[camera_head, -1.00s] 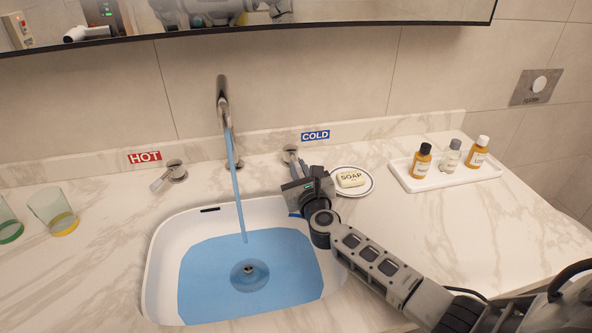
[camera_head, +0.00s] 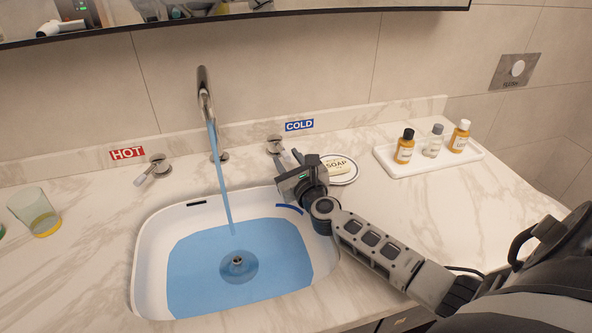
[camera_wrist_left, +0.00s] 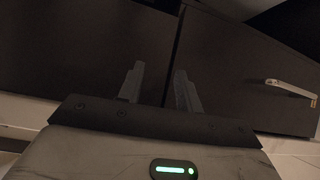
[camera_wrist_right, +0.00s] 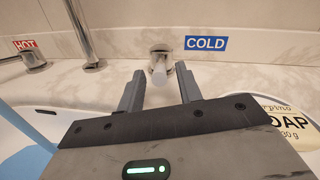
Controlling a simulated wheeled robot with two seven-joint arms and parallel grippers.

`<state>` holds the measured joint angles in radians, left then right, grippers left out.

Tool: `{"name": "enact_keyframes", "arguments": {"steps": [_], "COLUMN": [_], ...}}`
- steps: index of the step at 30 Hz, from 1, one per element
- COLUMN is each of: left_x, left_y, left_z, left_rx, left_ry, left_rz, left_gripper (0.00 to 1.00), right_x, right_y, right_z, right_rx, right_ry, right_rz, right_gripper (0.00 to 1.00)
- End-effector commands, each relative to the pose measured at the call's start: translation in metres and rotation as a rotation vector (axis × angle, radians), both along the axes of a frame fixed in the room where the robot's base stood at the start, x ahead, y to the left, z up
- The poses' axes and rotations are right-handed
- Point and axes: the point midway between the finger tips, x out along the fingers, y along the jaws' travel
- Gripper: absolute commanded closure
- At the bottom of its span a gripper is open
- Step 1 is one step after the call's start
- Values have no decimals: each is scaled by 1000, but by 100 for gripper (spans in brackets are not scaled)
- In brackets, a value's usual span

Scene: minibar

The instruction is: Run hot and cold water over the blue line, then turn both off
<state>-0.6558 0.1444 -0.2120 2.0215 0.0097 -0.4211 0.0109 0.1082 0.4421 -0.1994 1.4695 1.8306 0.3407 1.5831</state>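Water runs from the spout (camera_head: 205,98) in a blue stream into the white basin (camera_head: 152,245). The pooled water (camera_head: 200,270) lies just below the blue line (camera_head: 289,209) on the basin's back-right wall. The hot tap handle (camera_head: 155,167) is turned toward the front left. The cold tap handle (camera_head: 275,146) also shows in the right wrist view (camera_wrist_right: 159,66), pointing toward my gripper. My right gripper (camera_wrist_right: 160,90) is open, with the cold handle's end just beyond and between its fingertips. My left gripper (camera_wrist_left: 160,85) is open and empty before dark cabinet fronts, outside the head view.
A soap dish (camera_head: 349,177) with soap (camera_head: 337,166) stands right of my right gripper. A white tray (camera_head: 395,168) with bottles is farther right. A glass (camera_head: 35,212) stands at the left. Red HOT (camera_head: 127,153) and blue COLD (camera_head: 299,125) labels mark the back ledge.

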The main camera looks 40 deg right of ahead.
Motion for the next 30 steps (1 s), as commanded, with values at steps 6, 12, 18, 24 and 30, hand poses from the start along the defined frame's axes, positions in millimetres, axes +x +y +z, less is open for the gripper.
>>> {"name": "enact_keyframes", "arguments": {"steps": [6, 12, 18, 24, 30], "left_x": [2, 1, 0, -3, -4], "left_y": [0, 1, 1, 1, 0], "left_z": [4, 0, -3, -4, -4], "left_rx": [1, 3, 3, 1, 0], "left_ry": [-6, 0, 3, 9, 10], "left_rz": [1, 0, 1, 0, 0], "left_gripper": [65, 65, 65, 65, 65], "right_x": [-41, -82, -106, -112, -112], "right_y": [8, 16, 21, 22, 22], "right_z": [-1, -2, -1, 0, 0], "right_rx": [2, 1, -1, -1, -1], "right_ry": [4, 4, 2, 1, 1], "right_rz": [0, 0, 0, -1, -1], "right_gripper": [65, 65, 65, 65, 73]}}
